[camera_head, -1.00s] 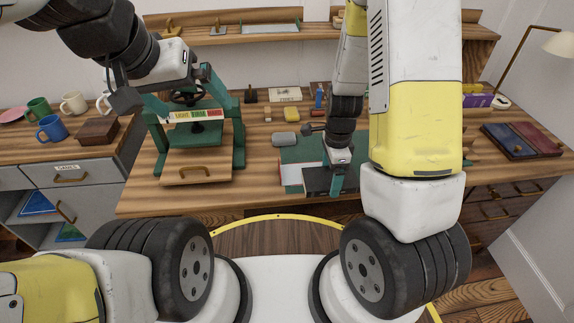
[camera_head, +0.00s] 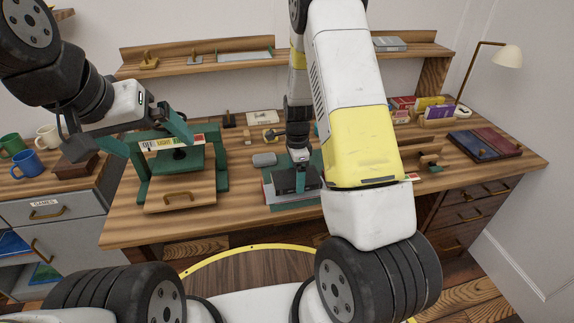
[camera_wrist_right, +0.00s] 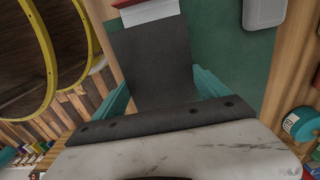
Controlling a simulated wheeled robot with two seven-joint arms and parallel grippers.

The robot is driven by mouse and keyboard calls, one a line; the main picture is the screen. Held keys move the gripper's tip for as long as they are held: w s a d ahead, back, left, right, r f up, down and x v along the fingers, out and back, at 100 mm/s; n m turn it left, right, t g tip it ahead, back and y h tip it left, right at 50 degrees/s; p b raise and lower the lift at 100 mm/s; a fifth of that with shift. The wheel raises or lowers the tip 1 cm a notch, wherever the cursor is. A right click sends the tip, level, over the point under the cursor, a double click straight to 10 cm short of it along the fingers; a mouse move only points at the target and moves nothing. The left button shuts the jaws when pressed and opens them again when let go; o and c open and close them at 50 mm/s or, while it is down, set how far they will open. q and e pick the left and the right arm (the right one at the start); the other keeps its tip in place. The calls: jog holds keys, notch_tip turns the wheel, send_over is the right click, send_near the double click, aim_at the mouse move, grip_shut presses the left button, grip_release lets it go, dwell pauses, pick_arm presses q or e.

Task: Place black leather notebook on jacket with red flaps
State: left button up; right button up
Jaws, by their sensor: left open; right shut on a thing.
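The black leather notebook (camera_head: 283,183) is in my right gripper (camera_head: 300,180), low over the green mat (camera_head: 318,160) near the desk's front. In the right wrist view the notebook (camera_wrist_right: 150,55) is a flat dark panel between the teal fingers of the gripper (camera_wrist_right: 160,82). The jacket with red flaps (camera_head: 267,193) shows only as a pale and red strip at the notebook's left side; its red and white edge (camera_wrist_right: 148,12) also shows in the wrist view. The notebook hides most of it; I cannot tell whether they touch. My left gripper (camera_head: 158,148) is open and empty before the green press.
The green press (camera_head: 142,180) stands at the desk's left. A grey rounded object (camera_head: 264,159) lies by the mat's back left corner. Red and blue panels (camera_head: 484,144) lie at the right, beneath a lamp (camera_head: 508,56). A shelf (camera_head: 225,67) spans the back.

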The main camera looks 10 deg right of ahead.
aim_at(295, 182)
jog(key=shift+w, duration=0.3)
jog(key=shift+f, duration=1.75)
jog(key=shift+f, duration=0.2)
jog(key=o, duration=1.4)
jog(key=shift+o, duration=0.2)
jog(key=shift+r, duration=0.1)
